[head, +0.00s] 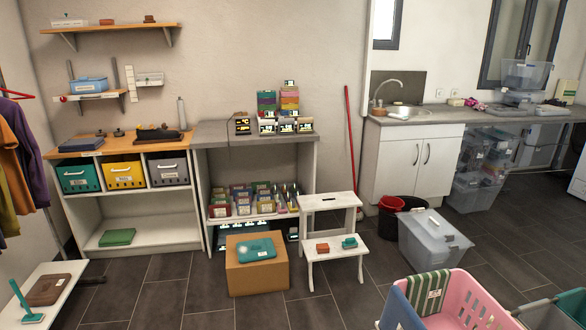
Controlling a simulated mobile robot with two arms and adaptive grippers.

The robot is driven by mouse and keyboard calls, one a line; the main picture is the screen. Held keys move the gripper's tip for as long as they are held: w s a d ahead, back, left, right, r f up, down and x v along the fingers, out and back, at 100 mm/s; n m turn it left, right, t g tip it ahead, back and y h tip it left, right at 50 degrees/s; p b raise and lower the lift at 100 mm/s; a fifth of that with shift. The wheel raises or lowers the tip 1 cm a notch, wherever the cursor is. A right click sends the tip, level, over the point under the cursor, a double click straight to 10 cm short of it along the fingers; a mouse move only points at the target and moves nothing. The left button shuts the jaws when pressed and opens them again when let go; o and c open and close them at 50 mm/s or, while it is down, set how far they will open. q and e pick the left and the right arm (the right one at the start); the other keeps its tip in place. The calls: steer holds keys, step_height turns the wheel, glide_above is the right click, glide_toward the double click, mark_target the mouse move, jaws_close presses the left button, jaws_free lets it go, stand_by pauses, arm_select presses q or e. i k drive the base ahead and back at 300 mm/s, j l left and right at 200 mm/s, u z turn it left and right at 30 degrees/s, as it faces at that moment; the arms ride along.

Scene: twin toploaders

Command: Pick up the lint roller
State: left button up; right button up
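A teal tool (22,301) with a slim handle and a short crosswise end is at the lower left. It is on the white bench, near the bench's front edge. Its shape could be that of a lint roller, but it is too small to be sure. A slim pale upright item (182,114) stands at the right end of the wooden worktop; I cannot tell what it is. Neither of my grippers is in view.
The white bench (66,279) also holds a brown folded item (48,289). Hanging clothes (22,150) are above it. A cardboard box (258,281), white step stool (333,214) and pink basket (474,297) stand on the floor. The dark floor (160,295) is clear at front left.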

mark_target(352, 242)
steer(key=i, duration=1.9)
